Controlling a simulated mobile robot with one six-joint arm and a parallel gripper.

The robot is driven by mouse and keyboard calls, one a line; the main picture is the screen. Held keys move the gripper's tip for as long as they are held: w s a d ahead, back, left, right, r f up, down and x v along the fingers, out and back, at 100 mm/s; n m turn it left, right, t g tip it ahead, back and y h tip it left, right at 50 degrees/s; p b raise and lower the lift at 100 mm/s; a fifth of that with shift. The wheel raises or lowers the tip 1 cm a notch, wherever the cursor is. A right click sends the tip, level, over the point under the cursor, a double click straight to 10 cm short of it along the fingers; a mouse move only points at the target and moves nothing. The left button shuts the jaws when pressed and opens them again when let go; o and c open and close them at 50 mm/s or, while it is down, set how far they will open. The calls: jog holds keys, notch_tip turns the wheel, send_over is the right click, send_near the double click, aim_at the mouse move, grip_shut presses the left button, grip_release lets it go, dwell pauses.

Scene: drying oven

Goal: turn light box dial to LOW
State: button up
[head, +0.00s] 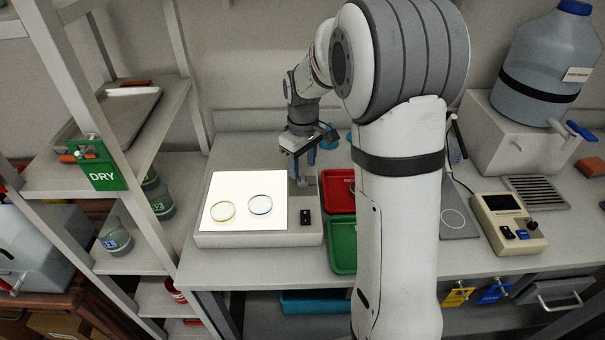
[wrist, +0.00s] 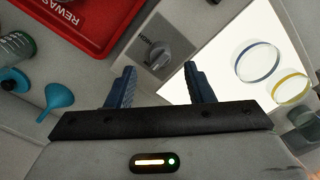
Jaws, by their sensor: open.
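The light box (head: 262,240) stands on the bench with its top panel (head: 240,181) glowing white; the panel also shows in the wrist view (wrist: 232,70). My gripper (head: 302,163) is over the right side of the light box, near the dial. In the wrist view my gripper (wrist: 158,85) has its two blue fingers wide apart, empty, with the dial seen ahead of the gap and not gripped.
A dish with a blue rim (head: 260,205) and one with a yellow rim (head: 223,211) lie on the panel. A black switch (head: 305,217) is on the box. Red (head: 340,183) and green (head: 342,243) trays stand right. A blue funnel (wrist: 58,101) is nearby.

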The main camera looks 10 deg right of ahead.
aim_at(303, 178)
jog(key=shift+r, duration=1.5)
jog(key=shift+s+r, duration=0.25)
jog(key=shift+s, duration=0.05)
jog(key=s+r+m+t, duration=0.1)
jog(key=s+r+m, duration=0.1)
jog(key=s, duration=0.9)
jog(key=s+r+m+t, duration=0.1)
jog(key=s+m, duration=0.4)
jog(key=s, duration=0.7)
jog(key=shift+s+d+r+t, duration=0.15)
jog(key=shift+s+r+t, duration=0.15)
jog(key=shift+r+t, duration=0.15)
